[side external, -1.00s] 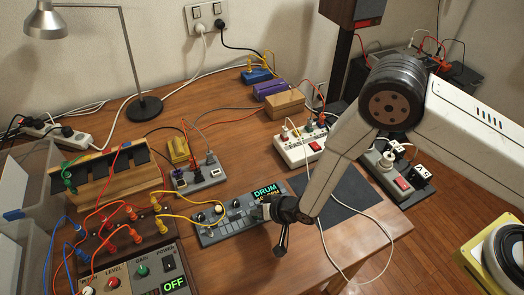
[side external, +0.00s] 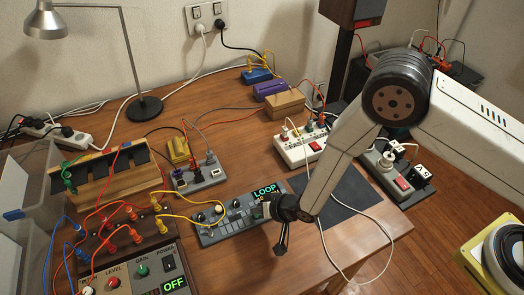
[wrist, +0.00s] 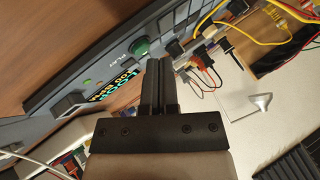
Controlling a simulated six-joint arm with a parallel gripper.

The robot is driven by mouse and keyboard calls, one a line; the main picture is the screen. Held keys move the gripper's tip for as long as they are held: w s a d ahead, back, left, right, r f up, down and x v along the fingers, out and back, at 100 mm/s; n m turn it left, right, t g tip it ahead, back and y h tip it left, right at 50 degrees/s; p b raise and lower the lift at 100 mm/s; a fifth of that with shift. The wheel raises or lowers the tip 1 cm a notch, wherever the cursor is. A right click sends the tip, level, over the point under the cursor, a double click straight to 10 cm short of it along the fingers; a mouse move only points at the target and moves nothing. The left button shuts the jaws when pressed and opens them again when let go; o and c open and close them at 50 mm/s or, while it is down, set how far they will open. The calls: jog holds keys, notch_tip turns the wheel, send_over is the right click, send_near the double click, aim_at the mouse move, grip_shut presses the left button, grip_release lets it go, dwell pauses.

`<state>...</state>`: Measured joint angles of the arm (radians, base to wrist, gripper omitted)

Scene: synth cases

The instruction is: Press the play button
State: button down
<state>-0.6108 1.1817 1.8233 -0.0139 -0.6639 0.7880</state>
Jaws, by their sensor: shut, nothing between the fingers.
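The grey music device (side external: 228,222) lies near the front edge of the wooden table, with a lit display (side external: 265,189) reading LOOP on its top line. In the wrist view, a round green button (wrist: 140,46) sits beside the label PLAY (wrist: 117,59) on the device's panel. My gripper (wrist: 162,62) is shut and empty, its fingertips just beside the green button in that view. I cannot tell whether they touch the panel.
A mixer box (side external: 140,270) with coloured cables stands at the front left. A dark mat (side external: 335,193) is to the right. A white cable curves around near my wrist.

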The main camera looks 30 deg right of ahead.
jog(key=shift+r, duration=0.15)
jog(key=shift+r, duration=2.9)
jog(key=s+d+r+g+h, duration=0.1)
jog(key=d+r+h, duration=0.1)
jog(key=d+r, duration=0.55)
jog(key=s+d+r+g+h, duration=0.15)
jog(key=d+r, duration=0.25)
jog(key=d, duration=0.6)
jog(key=s+d+r+n+g+h, duration=0.1)
jog(key=s+d+r+g+h, duration=0.1)
jog(key=s+d+r, duration=0.4)
jog(key=shift+s+d+r+n, duration=0.2)
jog(key=shift+s+d+n, duration=0.2)
jog(key=shift+s+d, duration=2.25)
jog(key=shift+w+d, duration=0.25)
